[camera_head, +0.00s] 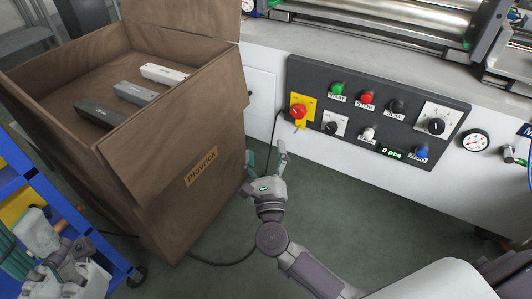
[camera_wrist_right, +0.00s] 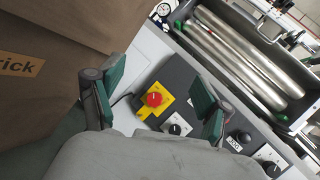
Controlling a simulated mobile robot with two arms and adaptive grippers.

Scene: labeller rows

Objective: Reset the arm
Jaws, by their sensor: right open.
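My right gripper (camera_head: 266,157) is open and empty, held in the air over the floor in front of the control panel (camera_head: 361,112). Its two green-padded fingers also show wide apart in the right wrist view (camera_wrist_right: 155,85), with nothing between them that they touch. The red emergency stop knob on its yellow plate (camera_head: 299,111) lies beyond the fingertips; it also shows between the fingers in the wrist view (camera_wrist_right: 154,99). My left gripper (camera_head: 45,243) seems to be the grey and white mechanism at the lower left; its jaws cannot be made out.
A brown box (camera_head: 205,190) marked "Plovrick" stands close left of my right gripper, with several bars inside. A blue cart (camera_head: 50,190) is at the far left. The white machine (camera_head: 440,185) with rollers (camera_head: 400,15) fills the right. A cable runs along the green floor.

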